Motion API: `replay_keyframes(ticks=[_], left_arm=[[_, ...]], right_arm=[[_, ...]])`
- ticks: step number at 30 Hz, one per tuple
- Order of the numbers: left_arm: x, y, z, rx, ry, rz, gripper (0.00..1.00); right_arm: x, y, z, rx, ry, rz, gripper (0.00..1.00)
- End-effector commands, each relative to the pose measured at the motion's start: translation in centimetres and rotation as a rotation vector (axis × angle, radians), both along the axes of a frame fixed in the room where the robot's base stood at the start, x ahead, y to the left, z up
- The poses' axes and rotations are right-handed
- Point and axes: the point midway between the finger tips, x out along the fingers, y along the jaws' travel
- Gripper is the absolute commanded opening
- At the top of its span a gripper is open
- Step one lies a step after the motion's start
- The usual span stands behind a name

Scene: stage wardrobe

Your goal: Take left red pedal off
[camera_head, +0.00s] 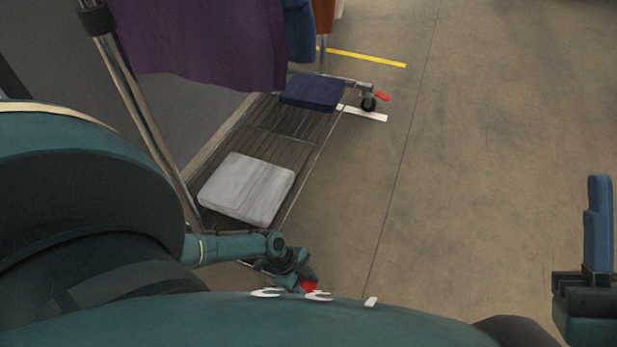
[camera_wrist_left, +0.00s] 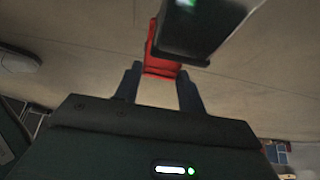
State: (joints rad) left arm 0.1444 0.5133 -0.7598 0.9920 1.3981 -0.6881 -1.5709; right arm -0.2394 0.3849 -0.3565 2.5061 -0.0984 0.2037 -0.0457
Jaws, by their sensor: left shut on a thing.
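The near red pedal (camera_head: 309,286) shows at the bottom of the head view, partly hidden by my own body and left arm. My left gripper (camera_head: 300,280) is down at it. In the left wrist view the red pedal (camera_wrist_left: 160,66) lies between the two dark fingertips of my left gripper (camera_wrist_left: 158,84), which is shut on it. A dark block above it hides part of the pedal. My right gripper (camera_head: 598,225) is at the right edge of the head view, away from the rack; its blue fingers overlap, so their gap cannot be seen.
A wheeled clothes rack (camera_head: 277,128) carries a grey folded cloth (camera_head: 246,188) and a dark blue one (camera_head: 312,91). A purple garment (camera_head: 205,40) hangs above. Another red pedal (camera_head: 383,97) sits at the far caster (camera_head: 368,103). The floor to the right is clear.

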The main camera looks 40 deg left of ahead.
Motion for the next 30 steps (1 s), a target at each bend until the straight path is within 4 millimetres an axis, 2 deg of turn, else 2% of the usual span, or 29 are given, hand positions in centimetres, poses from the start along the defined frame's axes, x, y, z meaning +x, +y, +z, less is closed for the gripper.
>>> replay_keyframes(ticks=[11,12,19,26,30], left_arm=[[0.00,0.01,0.02,-0.006,0.000,0.001,0.17],[-0.01,0.01,0.02,-0.006,0.000,0.000,0.42],[-0.01,-0.01,0.01,-0.006,0.000,0.000,0.61],[-0.01,0.02,0.06,-0.005,0.000,-0.001,0.62],[-0.11,0.47,1.00,-0.005,-0.001,0.000,0.62]], right_arm=[[0.01,0.00,0.04,0.000,-0.001,0.000,0.36],[0.00,-0.01,0.05,0.000,-0.001,0.000,0.36],[0.01,-0.02,0.07,0.000,-0.002,0.000,0.36],[0.01,-0.02,0.11,0.000,-0.003,-0.001,0.36],[0.11,-0.02,0.66,0.001,0.005,0.000,0.36]])
